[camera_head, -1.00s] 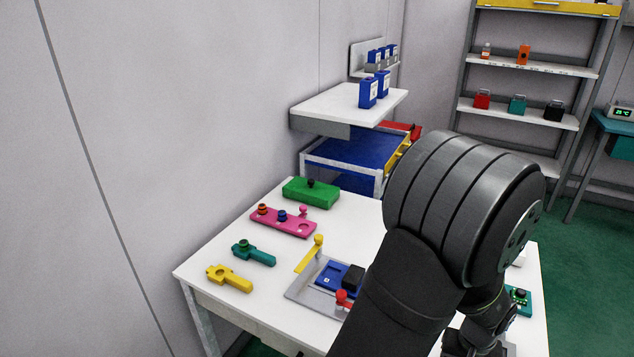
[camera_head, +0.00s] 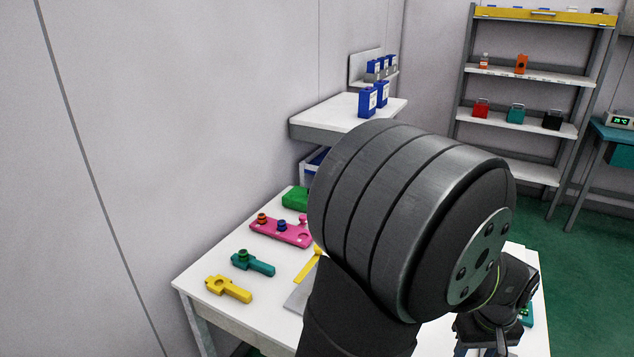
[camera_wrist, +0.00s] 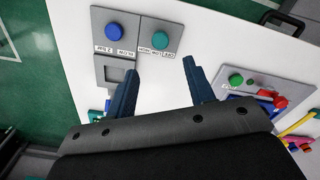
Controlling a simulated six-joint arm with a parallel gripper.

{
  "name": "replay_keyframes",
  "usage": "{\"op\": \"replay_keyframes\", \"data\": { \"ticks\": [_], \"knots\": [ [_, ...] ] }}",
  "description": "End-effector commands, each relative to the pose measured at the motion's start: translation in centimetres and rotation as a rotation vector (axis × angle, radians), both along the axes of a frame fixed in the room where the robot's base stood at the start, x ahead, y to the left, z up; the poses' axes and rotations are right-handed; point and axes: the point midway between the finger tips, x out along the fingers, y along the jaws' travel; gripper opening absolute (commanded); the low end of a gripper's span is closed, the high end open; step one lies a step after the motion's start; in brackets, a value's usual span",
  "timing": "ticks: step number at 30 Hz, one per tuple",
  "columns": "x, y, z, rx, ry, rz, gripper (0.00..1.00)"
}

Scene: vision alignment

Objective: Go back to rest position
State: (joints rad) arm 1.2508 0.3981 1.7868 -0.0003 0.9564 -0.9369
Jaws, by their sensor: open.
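My gripper (camera_wrist: 160,85) shows in the wrist view with its two blue fingers apart and nothing between them. It hangs over the white table (camera_wrist: 190,22), whose bare top shows between the fingers. In the head view my arm covers the middle and right of the table (camera_head: 228,315), and the fingertips are hidden. In the wrist view a grey panel with a blue knob (camera_wrist: 112,31) and a teal knob (camera_wrist: 160,39) lies beyond the left finger. A grey fixture with a green knob (camera_wrist: 236,80) lies to the right.
In the head view a yellow tool (camera_head: 228,288), a teal tool (camera_head: 253,263), a pink block (camera_head: 280,231) and a green block (camera_head: 296,199) lie along the table's left side. A white shelf (camera_head: 330,112) with blue boxes overhangs the back. A rack (camera_head: 515,121) stands farther right.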

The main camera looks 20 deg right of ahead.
Motion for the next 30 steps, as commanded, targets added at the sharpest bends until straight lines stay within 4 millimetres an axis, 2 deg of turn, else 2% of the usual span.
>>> {"op": "replay_keyframes", "data": {
  "ticks": [1, 6, 17, 25, 30],
  "knots": [
    [0.0, 0.0, 0.8, -0.003, -0.001, 0.0, 0.49],
    [0.0, 0.0, 2.4, -0.001, -0.001, 0.0, 0.49],
    [0.0, 0.0, 2.8, 0.0, 0.0, -0.001, 0.49],
    [0.0, 0.0, 2.8, 0.0, 0.0, -0.001, 1.0],
    [0.7, -0.8, 3.4, -0.02, -0.002, -0.02, 1.0]
  ]
}}
